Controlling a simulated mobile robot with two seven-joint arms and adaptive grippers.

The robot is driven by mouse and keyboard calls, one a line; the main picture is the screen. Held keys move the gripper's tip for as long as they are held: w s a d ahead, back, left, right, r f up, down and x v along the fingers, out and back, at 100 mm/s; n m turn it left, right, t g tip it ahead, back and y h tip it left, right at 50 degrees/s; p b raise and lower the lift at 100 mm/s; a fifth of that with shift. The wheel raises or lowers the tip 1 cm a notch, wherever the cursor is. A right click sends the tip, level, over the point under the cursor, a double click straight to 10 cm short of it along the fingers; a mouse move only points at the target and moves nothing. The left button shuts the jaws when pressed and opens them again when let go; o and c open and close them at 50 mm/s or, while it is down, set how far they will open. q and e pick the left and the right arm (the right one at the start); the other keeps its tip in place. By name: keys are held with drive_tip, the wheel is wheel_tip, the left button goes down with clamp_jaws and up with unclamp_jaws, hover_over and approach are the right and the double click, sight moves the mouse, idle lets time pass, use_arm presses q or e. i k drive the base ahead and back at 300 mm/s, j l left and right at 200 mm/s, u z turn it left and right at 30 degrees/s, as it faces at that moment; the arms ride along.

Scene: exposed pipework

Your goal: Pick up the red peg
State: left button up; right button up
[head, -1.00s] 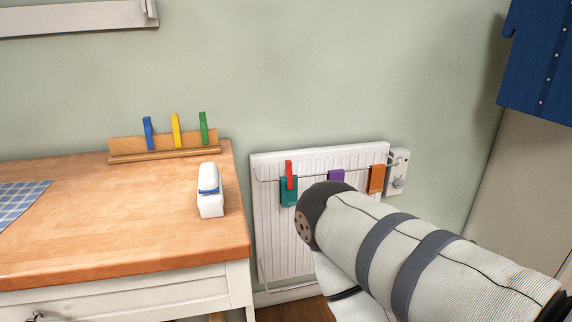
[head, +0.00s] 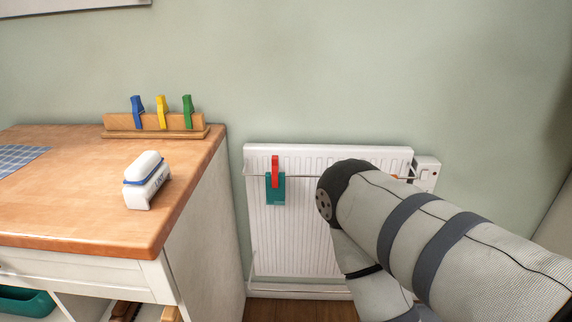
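The red peg (head: 275,171) is upright on the thin rail (head: 313,176) in front of the white radiator, over the top of a teal cloth (head: 275,191). Nothing of mine covers it. My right arm comes in from the lower right and its elbow end is to the right of the peg, apart from it. Neither gripper shows in the head view.
The radiator (head: 262,240) is on the wall right of a wooden-topped cabinet (head: 80,218). On the cabinet are a white-and-blue object (head: 147,181) and a wooden rack (head: 155,133) with blue, yellow and green pegs. My arm hides the radiator's right part.

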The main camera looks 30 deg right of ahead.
sight(274, 166)
drive_tip(key=i+l+u, duration=0.2)
drive_tip(key=l, duration=0.25)
drive_tip(key=l+u, duration=0.15)
drive_tip(key=l, duration=0.3)
drive_tip(key=l+u, duration=0.2)
drive_tip(key=l, duration=0.3)
drive_tip(key=i, duration=0.05)
